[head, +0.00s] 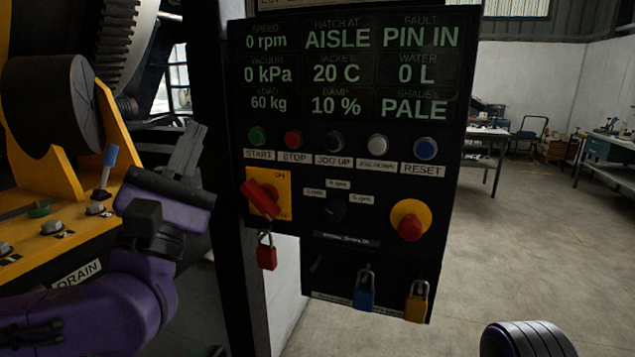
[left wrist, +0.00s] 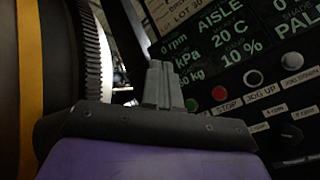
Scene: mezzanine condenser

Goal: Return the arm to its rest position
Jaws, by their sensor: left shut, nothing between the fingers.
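My left gripper (head: 187,150) is in front of the yellow machine, just left of the black control panel (head: 222,150). Its grey fingers point up and are together, with nothing between them. In the left wrist view the closed fingers (left wrist: 163,85) stand in front of the panel's lower left part, near the green and red buttons. My left arm (head: 120,300) is purple and comes in from the lower left. A rounded dark part at the bottom right of the head view seems to be mine. My right gripper is not in view.
The panel carries a display (head: 350,70), a red rotary switch (head: 262,198), a red emergency button (head: 410,228) and red, blue and yellow padlocks (head: 267,252). The yellow machine (head: 50,250) with its large gear is close on the left. Open floor (head: 530,240) lies to the right.

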